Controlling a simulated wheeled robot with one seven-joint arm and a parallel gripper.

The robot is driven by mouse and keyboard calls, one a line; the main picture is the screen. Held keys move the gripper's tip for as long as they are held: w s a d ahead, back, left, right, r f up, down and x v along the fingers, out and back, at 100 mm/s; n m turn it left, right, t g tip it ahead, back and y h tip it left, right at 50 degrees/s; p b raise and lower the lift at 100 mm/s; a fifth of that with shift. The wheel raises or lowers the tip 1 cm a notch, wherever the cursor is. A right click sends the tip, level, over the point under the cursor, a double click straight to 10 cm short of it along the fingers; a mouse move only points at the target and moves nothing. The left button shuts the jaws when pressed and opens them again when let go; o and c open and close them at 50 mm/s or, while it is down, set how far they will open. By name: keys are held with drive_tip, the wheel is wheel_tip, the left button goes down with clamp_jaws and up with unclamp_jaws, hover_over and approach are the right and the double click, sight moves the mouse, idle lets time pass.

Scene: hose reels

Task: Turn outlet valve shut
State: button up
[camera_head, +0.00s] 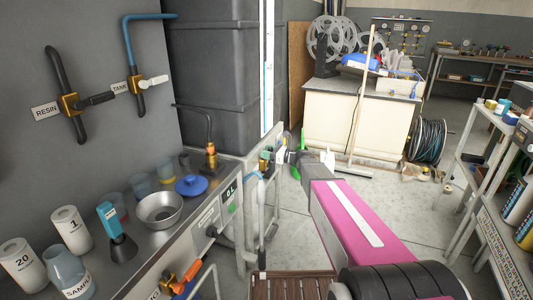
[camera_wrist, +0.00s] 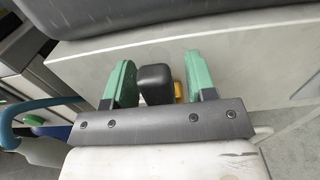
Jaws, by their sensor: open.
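My gripper (camera_head: 297,160) reaches out at the right end of the steel bench, beside the dark tank. In the wrist view its two green fingers (camera_wrist: 158,75) stand apart. A black valve handle (camera_wrist: 155,85) shows between them, with gaps visible on both sides. In the head view the valve is small and mostly hidden by my gripper.
Two labelled wall valves, RESIN (camera_head: 69,103) and TANK (camera_head: 138,83), are at upper left. The bench holds a steel bowl (camera_head: 160,208), a blue lid (camera_head: 191,186) and jars. A shelf rack (camera_head: 480,215) stands right.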

drive_tip(key=shift+w+a, duration=0.1)
drive_tip(key=shift+a, duration=0.1)
clamp_jaws()
drive_tip(key=shift+w, duration=0.1)
drive_tip(key=w+d+f+m, duration=0.3)
drive_tip(key=w+f+m, duration=0.3)
drive_tip(key=m, duration=1.2)
drive_tip(key=shift+w+f, duration=0.2)
drive_tip(key=shift+f, duration=0.45)
